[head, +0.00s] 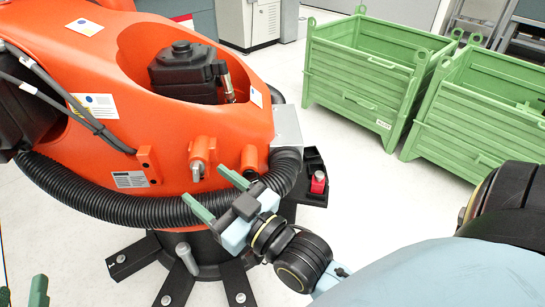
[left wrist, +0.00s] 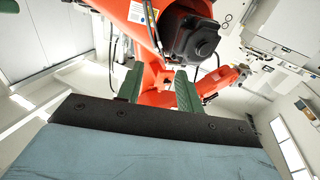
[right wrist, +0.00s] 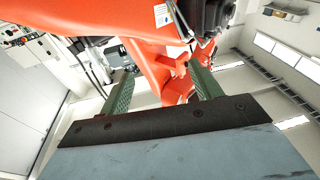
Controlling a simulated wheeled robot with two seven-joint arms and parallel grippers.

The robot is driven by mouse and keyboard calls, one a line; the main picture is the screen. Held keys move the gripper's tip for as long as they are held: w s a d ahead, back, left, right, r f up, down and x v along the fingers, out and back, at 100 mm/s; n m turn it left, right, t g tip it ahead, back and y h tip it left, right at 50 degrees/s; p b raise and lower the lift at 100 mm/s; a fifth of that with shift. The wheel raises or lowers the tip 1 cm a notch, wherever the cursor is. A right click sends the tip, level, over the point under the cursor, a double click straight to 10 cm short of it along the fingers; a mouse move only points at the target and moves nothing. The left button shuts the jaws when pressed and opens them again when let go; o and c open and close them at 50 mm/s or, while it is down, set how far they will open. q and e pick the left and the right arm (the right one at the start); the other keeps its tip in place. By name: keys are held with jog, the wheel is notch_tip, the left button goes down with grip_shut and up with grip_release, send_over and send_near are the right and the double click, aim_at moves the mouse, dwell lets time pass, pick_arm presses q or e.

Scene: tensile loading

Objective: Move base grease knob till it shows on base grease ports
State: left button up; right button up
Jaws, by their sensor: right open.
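The orange robot base carries two orange stub ports, the left base grease port (head: 202,150) and the right one (head: 249,158). A metal tip shows under the left port. A red knob-like piece (head: 318,183) with a grey top sits in a black holder right of the base; I cannot tell whether it is the base grease knob. My right gripper (head: 203,184) is open, its green fingers pointing at the base near the ports, with nothing seen between them. My left gripper (head: 22,285) is open at the bottom left corner, with only its green fingertips showing in the head view.
A black corrugated hose (head: 110,208) curves around the base below the ports, close to my right gripper. Bolted black feet (head: 178,284) spread on the floor. Green crates (head: 358,85) stand at the right. White floor (head: 350,205) between is clear.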

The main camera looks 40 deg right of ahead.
jog(key=w+d+f+t+h, duration=0.1)
jog(key=w+d+f+h, duration=0.2)
jog(key=f, duration=0.3)
pick_arm(q)
notch_tip(320, 180, down, 8)
jog(key=s+a+g+y+p, duration=0.2)
jog(key=g, duration=0.3)
pick_arm(e)
jog(key=m+h, duration=0.2)
jog(key=h, duration=0.8)
send_near(249, 177)
jog(key=b+x, duration=0.2)
jog(key=x, duration=0.5)
jog(key=shift+w, duration=0.45)
pick_arm(q)
notch_tip(249, 177, up, 9)
jog(key=w+d+t+h, duration=0.2)
jog(key=t, duration=0.3)
jog(key=shift+t, duration=0.4)
